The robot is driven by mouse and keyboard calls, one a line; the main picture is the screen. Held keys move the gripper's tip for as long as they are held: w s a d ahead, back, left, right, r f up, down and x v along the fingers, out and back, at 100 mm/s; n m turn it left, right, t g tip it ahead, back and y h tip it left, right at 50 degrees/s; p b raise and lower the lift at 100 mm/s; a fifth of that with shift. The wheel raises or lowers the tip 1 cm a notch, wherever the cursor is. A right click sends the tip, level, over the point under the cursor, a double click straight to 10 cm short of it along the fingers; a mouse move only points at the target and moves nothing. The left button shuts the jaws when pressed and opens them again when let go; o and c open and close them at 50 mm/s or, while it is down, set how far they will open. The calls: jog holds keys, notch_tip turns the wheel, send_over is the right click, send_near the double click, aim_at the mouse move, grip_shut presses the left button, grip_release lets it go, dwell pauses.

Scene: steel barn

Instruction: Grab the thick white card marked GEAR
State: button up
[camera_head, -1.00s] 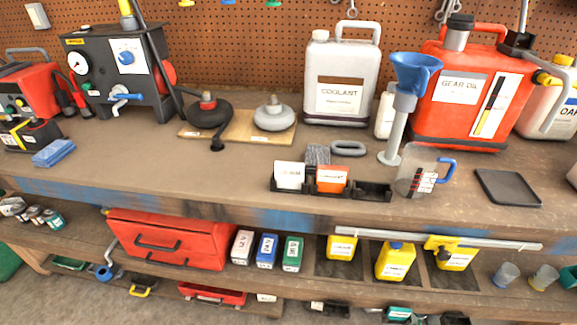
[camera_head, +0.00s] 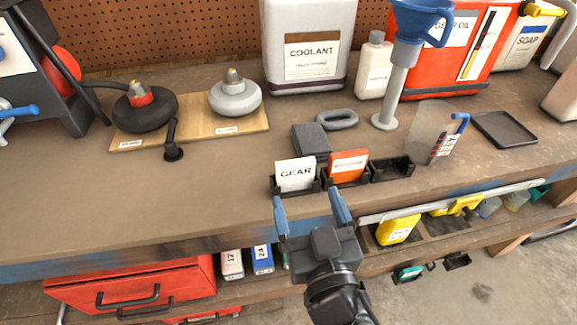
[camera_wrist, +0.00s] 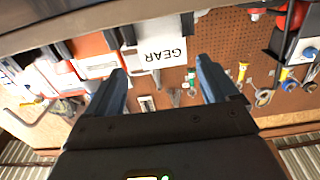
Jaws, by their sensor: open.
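The white card marked GEAR (camera_head: 296,174) stands upright in a black holder (camera_head: 283,189) near the bench's front edge. An orange card (camera_head: 348,166) stands in the slot to its right, and the slot beyond that (camera_head: 391,169) looks empty. My gripper (camera_head: 310,207) is open and empty, in front of and slightly below the card, with blue fingers pointing toward it. In the wrist view the GEAR card (camera_wrist: 158,54) appears upside down beyond and between the open fingers (camera_wrist: 165,85). The fingers do not appear to touch it.
A dark grey block (camera_head: 311,140) and a grey ring (camera_head: 337,120) lie behind the cards. A clear jug (camera_head: 432,135) stands to the right, near the blue funnel (camera_head: 415,20). The bench top (camera_head: 130,195) left of the cards is clear.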

aim_at(296, 174)
jog(key=p+x, duration=0.2)
jog(key=x, duration=0.5)
jog(key=shift+s+a+r+p, duration=0.1)
jog(key=shift+a+r+p, duration=0.1)
jog(key=shift+p, duration=0.15)
jog(key=shift+w+f, duration=0.2)
jog(key=shift+w, duration=0.15)
jog(key=c, duration=0.7)
